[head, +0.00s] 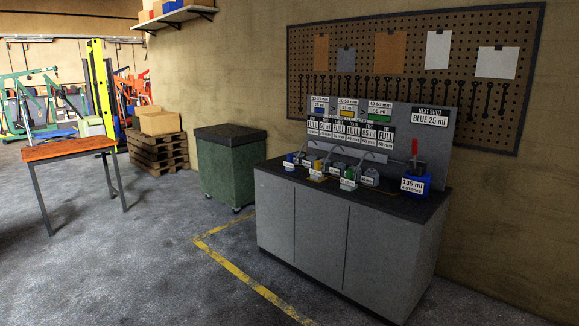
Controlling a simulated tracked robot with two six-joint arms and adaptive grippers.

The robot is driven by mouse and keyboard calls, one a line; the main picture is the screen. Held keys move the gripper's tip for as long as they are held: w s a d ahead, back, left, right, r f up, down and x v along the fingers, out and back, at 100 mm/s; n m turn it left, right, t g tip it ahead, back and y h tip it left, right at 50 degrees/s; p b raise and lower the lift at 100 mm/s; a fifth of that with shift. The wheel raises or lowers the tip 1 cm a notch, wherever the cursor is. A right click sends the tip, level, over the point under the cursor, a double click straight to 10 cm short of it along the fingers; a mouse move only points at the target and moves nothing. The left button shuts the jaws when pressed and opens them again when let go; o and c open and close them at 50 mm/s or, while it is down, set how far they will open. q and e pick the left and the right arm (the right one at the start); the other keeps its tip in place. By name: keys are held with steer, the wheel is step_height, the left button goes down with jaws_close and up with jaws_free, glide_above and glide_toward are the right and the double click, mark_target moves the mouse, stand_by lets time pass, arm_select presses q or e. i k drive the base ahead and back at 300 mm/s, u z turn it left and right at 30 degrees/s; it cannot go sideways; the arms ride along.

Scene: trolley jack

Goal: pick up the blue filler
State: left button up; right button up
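A small blue item (290,159), which looks like the blue filler, stands at the left end of the workbench top (436,196). A small label is in front of it, and its details are too small to tell. A yellow item (318,168) and a green item (348,180) stand to its right, with greyish ones among them. A larger blue unit (415,185) with a red-topped upright stands at the right end, with a "135 ml" label. Neither of my grippers is in view.
A backboard (455,125) with labels, including "NEXT SHOT BLUE 25 ml" (430,117), rises behind the bench. A green wheeled cabinet (228,175) stands left of the bench. An orange-topped table (68,148) is farther left. The floor in front, with a yellow line (245,280), is clear.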

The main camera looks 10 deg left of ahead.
mark_target(288, 165)
steer(key=u, duration=0.3)
steer(key=i, duration=2.4)
steer(key=u, duration=0.35)
steer(key=i, duration=2.85)
steer(key=z, duration=0.25)
